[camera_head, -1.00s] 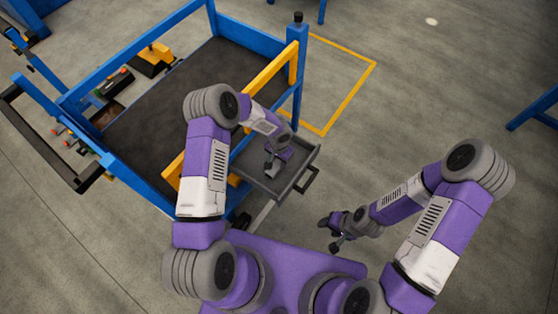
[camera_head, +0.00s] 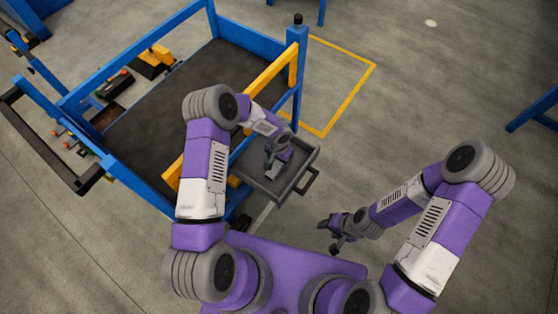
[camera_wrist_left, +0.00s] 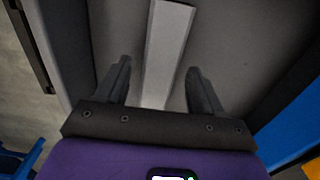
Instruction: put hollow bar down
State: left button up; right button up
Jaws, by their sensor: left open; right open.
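A pale grey hollow bar (camera_wrist_left: 168,45) lies in the grey tray (camera_head: 301,181) at the side of the blue frame. In the left wrist view the bar runs from the top edge down between my open fingers, with a gap on either side. My left gripper (camera_head: 271,173) is over the tray; in the wrist view its fingertips (camera_wrist_left: 157,70) are apart. In the head view the bar is hard to tell from the gripper. My right gripper (camera_head: 330,233) is open and empty over the floor, to the right of the tray.
A blue frame (camera_head: 77,97) with yellow bars (camera_head: 272,78) surrounds a dark panel surface (camera_head: 150,120) behind the tray. The tray has a dark handle (camera_head: 309,180) on its right. Yellow floor lines mark clear floor at the upper right.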

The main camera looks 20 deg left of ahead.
aim_at(279, 163)
pick_arm(q)
notch_tip(279, 163, up, 11)
jog(key=p, duration=0.3)
jog(key=shift+r, duration=0.15)
jog(key=s+d+f+n+h+p, duration=0.1)
jog(key=s+d+n+h, duration=0.1)
jog(key=s, duration=0.8)
jog(key=s+d+f+n+h+p, duration=0.1)
jog(key=s+n, duration=0.3)
jog(key=s, duration=0.7)
jog(key=shift+d+f+n+t+h+p, duration=0.3)
jog(key=shift+d+f+n+h+p, duration=0.1)
jog(key=shift+f+h+p, duration=0.15)
